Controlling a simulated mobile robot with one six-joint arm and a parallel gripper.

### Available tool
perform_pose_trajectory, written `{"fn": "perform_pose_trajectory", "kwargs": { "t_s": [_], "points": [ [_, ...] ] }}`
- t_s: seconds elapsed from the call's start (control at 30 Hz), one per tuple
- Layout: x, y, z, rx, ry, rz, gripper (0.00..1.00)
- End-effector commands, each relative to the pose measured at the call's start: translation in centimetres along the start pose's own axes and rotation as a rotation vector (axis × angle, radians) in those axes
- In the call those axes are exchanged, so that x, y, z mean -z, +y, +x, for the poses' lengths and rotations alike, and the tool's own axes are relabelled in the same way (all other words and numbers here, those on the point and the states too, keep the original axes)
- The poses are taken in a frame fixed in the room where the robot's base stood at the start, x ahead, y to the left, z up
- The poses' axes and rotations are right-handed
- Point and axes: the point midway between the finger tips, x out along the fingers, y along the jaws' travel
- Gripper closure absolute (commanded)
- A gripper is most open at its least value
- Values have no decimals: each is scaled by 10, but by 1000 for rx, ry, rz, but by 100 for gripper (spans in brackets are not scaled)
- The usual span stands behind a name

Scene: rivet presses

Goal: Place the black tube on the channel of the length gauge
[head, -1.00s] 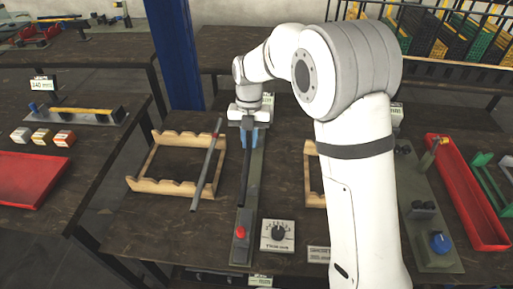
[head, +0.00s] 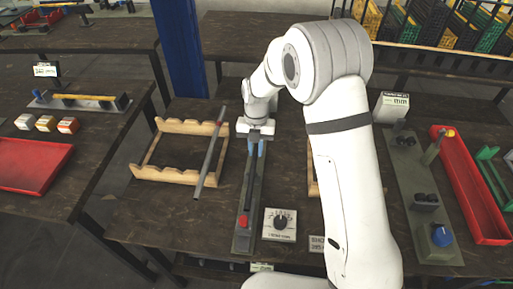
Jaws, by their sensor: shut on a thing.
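The length gauge (head: 242,245) is a long, narrow grey-green plate running away from me on the table, with a red knob (head: 243,221) near its close end. My gripper (head: 256,141), with blue fingertips, is over the far part of the gauge. It is shut on the black tube (head: 249,178), which lies lengthwise along the gauge with its near end close to the red knob. I cannot tell whether the tube touches the channel or hangs just above it. The tube's far end is hidden at the gripper.
A wooden rack (head: 160,175) with a grey tube (head: 210,157) across it stands just left of the gauge. Further right, past my arm, are a green-grey fixture (head: 412,205) and a red tray (head: 470,195).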

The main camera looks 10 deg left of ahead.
Motion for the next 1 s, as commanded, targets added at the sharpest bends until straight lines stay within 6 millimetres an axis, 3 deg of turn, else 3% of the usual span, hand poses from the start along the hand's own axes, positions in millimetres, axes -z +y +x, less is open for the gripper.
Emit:
{"fn": "perform_pose_trajectory", "kwargs": {
  "t_s": [0.2, 0.23, 0.47, 0.8, 1.0],
  "points": [
    [0, 0, 3, 0, -1, -1, 100],
    [0, 0, 2, 0, -1, -1, 81],
    [0, 1, 1, 0, 0, -1, 62],
    [0, 1, -4, 0, -2, -2, 61],
    [0, 2, -38, -2, -6, -2, 61]
  ]
}}
